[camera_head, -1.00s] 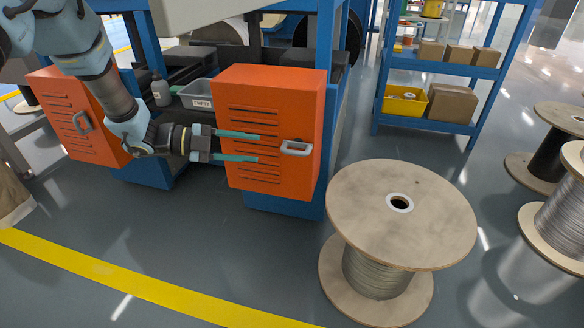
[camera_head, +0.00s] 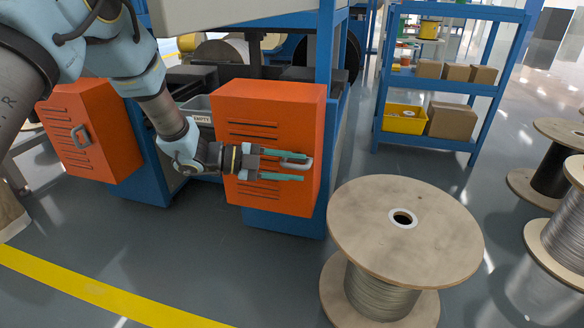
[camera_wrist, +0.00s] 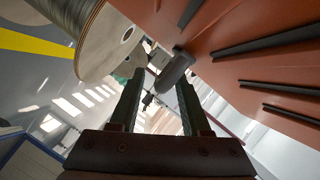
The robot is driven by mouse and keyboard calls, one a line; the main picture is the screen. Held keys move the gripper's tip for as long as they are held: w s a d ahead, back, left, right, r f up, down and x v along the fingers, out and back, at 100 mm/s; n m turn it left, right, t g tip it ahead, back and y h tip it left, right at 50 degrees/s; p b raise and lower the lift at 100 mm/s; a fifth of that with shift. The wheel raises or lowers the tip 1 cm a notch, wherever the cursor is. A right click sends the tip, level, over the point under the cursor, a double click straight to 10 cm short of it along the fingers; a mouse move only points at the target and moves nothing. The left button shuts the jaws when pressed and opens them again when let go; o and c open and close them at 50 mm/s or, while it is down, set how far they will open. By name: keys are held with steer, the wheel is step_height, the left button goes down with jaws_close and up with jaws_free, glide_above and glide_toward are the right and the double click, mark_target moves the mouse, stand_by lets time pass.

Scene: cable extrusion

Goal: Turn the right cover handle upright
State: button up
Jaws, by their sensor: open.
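The right cover (camera_head: 268,113) is an orange box front with dark slots. Its grey handle (camera_head: 301,165) lies level, pointing sideways, near the cover's right edge. My gripper (camera_head: 305,166) is open, with one teal finger above the handle and one below. In the wrist view the handle (camera_wrist: 172,72) looks dark and slanted, partly between the tips of the open fingers (camera_wrist: 160,79). Gaps seem to show on both sides; I cannot tell whether a finger touches it. The left cover (camera_head: 95,108) has a similar handle (camera_head: 81,136) standing nearly upright.
A large wooden cable spool (camera_head: 370,225) stands just right of the right cover. A grey bin (camera_head: 198,106) marked EMPTY sits behind my wrist. A blue shelf (camera_head: 440,84) with boxes is at the back right. Open floor lies in front, with a yellow line (camera_head: 100,290).

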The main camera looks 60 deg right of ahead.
jaws_close()
stand_by(0.5)
